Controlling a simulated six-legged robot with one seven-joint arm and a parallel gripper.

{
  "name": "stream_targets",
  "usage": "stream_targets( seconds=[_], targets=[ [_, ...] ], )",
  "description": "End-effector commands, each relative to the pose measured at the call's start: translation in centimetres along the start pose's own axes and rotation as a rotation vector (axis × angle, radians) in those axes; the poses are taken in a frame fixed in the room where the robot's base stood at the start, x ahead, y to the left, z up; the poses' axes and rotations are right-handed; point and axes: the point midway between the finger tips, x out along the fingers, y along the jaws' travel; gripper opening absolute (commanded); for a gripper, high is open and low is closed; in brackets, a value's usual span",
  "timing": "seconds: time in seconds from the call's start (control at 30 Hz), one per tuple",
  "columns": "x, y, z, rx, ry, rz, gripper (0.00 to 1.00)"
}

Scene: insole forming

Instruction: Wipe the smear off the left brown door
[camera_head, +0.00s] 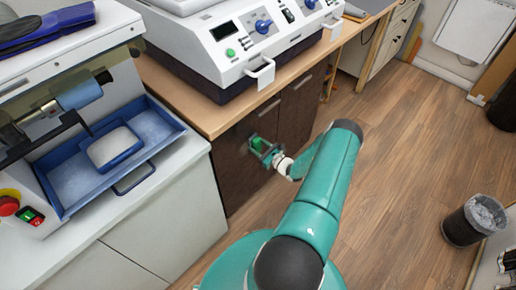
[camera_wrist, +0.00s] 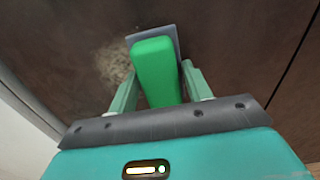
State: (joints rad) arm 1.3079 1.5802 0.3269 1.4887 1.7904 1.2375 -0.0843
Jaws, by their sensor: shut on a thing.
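My gripper (camera_wrist: 158,85) is shut on a green-handled tool (camera_wrist: 155,68) with a flat grey plate (camera_wrist: 170,38) at its far end. The plate is close to the left brown door (camera_head: 235,170); I cannot tell if it touches. The door also fills most of the wrist view (camera_wrist: 240,40). A pale, blotchy smear (camera_wrist: 113,62) shows on the door just left of the tool in the wrist view. In the head view the smear (camera_head: 247,143) shows faintly around the tool, partly hidden by my gripper (camera_head: 263,150).
The right brown door (camera_head: 298,115) is beside it, under the wooden counter (camera_head: 200,105) that carries a white machine (camera_head: 235,50). A white cabinet (camera_head: 170,225) with a blue tray (camera_head: 75,190) stands at left. A waste bin (camera_head: 474,220) stands at right; the wooden floor between is clear.

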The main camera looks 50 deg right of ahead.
Motion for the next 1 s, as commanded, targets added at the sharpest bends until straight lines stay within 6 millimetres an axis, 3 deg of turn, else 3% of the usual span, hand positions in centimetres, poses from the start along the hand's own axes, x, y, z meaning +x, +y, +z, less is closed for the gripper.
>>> stream_targets(
  seconds=[1.0],
  targets=[
    [0.3, 7.0, 0.5, 0.005, -0.002, 0.006, 0.31]
  ],
)
